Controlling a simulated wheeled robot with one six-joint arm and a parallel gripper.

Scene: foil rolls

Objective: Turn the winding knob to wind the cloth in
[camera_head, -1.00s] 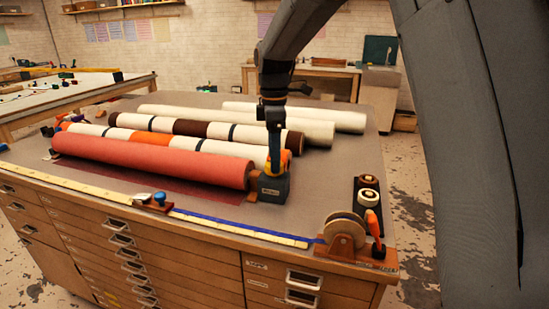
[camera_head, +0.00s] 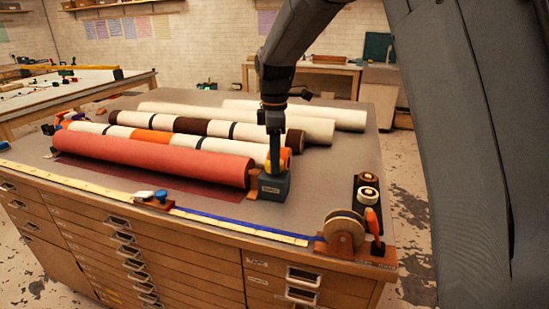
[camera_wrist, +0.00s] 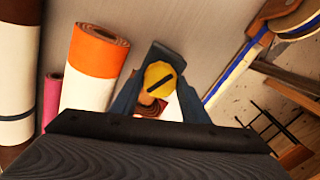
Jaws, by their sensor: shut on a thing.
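The red cloth roll (camera_head: 150,158) lies at the front of the cabinet top, with a flat strip of dark red cloth (camera_head: 205,193) along its front side. At its right end stands a dark grey labelled block (camera_head: 273,187). My gripper (camera_head: 274,163) points down over this block. In the wrist view, my gripper (camera_wrist: 160,85) has its two blue-grey fingers on either side of a round yellow knob (camera_wrist: 158,76) with a black bar across it, and is shut on it. The knob is hidden in the head view.
Several striped and white rolls (camera_head: 270,115) lie behind the red roll. A yellow rule (camera_head: 80,187) runs along the front edge, with a blue-knobbed slider (camera_head: 160,197) on it. A wooden wheel stand (camera_head: 343,232) and dark tray (camera_head: 367,190) stand at the right corner.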

